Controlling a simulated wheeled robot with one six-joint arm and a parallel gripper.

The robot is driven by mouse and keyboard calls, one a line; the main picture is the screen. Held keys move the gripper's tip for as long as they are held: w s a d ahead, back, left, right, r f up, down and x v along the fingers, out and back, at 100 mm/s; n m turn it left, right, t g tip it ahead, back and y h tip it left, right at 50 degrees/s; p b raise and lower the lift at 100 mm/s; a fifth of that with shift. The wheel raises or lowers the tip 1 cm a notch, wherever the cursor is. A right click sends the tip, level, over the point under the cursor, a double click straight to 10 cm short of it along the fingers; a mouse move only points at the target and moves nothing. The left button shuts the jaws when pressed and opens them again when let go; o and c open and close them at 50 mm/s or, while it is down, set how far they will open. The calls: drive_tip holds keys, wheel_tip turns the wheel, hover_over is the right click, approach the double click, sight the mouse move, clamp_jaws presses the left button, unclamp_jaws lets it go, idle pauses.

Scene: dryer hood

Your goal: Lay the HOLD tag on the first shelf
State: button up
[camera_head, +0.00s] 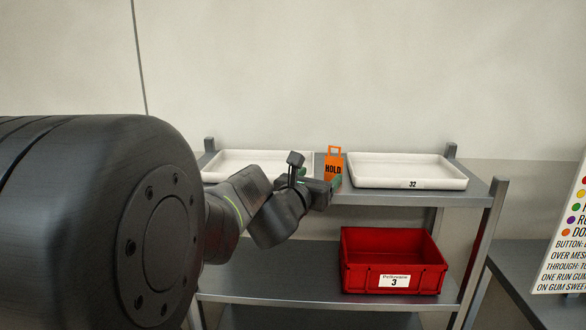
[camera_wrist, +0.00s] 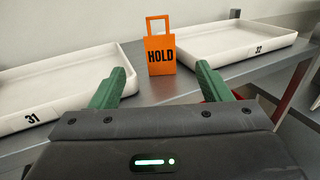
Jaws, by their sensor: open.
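The orange HOLD tag (camera_head: 333,165) stands upright on the top shelf (camera_head: 460,196) of a grey metal rack, between two white trays. In the wrist view the tag (camera_wrist: 160,54) shows its black lettering and a square loop handle on top. My gripper (camera_head: 322,181) is close in front of the tag, at the shelf's front edge. In the wrist view its green fingers (camera_wrist: 160,78) are spread apart, with the tag beyond and between them. Nothing is held. The tag's lower part is partly hidden by my gripper in the head view.
White tray 32 (camera_head: 407,171) lies right of the tag, and tray 31 (camera_wrist: 50,87) lies left of it. A red bin (camera_head: 394,261) labelled 3 sits on the shelf below. Rack posts (camera_head: 482,252) and a sign (camera_head: 566,235) stand at right.

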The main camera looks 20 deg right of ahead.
sight(333, 161)
drive_tip(key=p+x, duration=0.1)
drive_tip(key=x, duration=0.7)
drive_tip(key=shift+a, duration=0.1)
drive_tip(key=p+x, duration=0.1)
drive_tip(key=x, duration=0.1)
drive_tip(key=p+x, duration=0.1)
drive_tip(key=x, duration=0.1)
drive_tip(key=shift+w+r+p, duration=0.1)
drive_tip(key=shift+r+p, duration=0.1)
drive_tip(key=shift+p, duration=0.1)
drive_tip(key=shift+w+d, duration=0.35)
drive_tip(key=shift+d, duration=0.15)
drive_tip(key=c, duration=1.1)
wheel_tip(333, 161, up, 10)
drive_tip(key=p, duration=0.3)
drive_tip(key=shift+a+f, duration=0.1)
drive_tip(key=shift+f, duration=0.05)
